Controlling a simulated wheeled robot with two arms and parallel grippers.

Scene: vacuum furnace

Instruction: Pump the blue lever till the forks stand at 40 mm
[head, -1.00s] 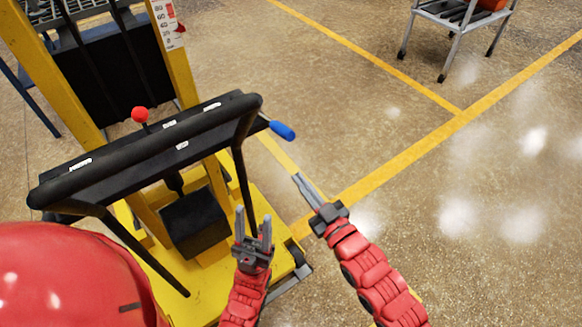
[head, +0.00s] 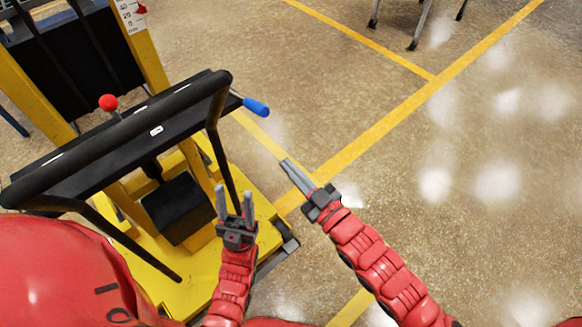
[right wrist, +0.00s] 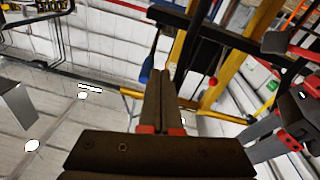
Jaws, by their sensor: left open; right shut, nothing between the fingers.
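The blue lever (head: 256,106) sticks out from the right end of the stacker's black handle frame (head: 120,130); it also shows in the right wrist view (right wrist: 147,68), beyond the fingertips. The height scale (head: 130,14) is on the yellow mast, cut off by the top edge, with a red pointer (head: 141,9) beside it. The forks cannot be made out. My right gripper (head: 286,165) is shut and empty, below and right of the lever, apart from it. My left gripper (head: 234,192) is open and empty, in front of the handle's right side.
A red-knobbed lever (head: 107,102) stands behind the handle bar. The stacker's yellow base (head: 262,222) lies beneath my left gripper. A metal-legged stand (head: 415,35) is at the top right. The floor at right is clear, with yellow lines.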

